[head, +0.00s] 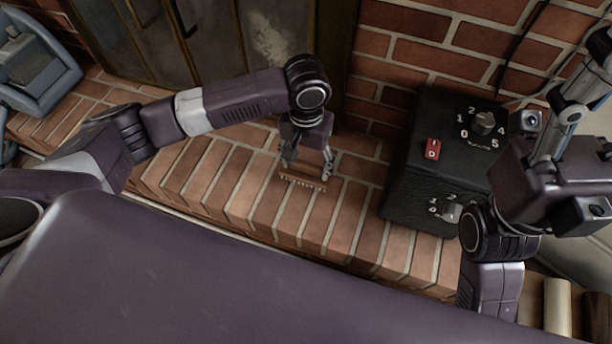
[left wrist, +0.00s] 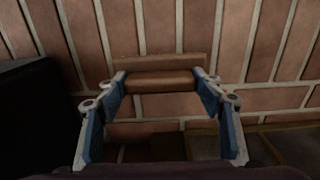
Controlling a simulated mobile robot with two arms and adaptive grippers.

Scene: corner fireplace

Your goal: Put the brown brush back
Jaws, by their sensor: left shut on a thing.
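The brown brush (head: 303,183) is at the brick hearth ledge, in the middle of the head view. My left gripper (head: 307,168) points down and is shut on it. In the left wrist view the brush (left wrist: 160,85) spans between the two blue-padded fingertips, with the bricks behind it. I cannot tell whether the brush touches the bricks or is just above them. My right gripper (head: 574,105) is raised at the right edge of the head view, apart from the brush. Its fingertips are not clear.
A black control box (head: 433,165) with dials and a red switch stands right of the brush. The brick ledge (head: 235,190) is clear left of the gripper. Dark metal-framed fireplace doors (head: 215,45) are behind it. A blue-grey object (head: 35,65) is at far left.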

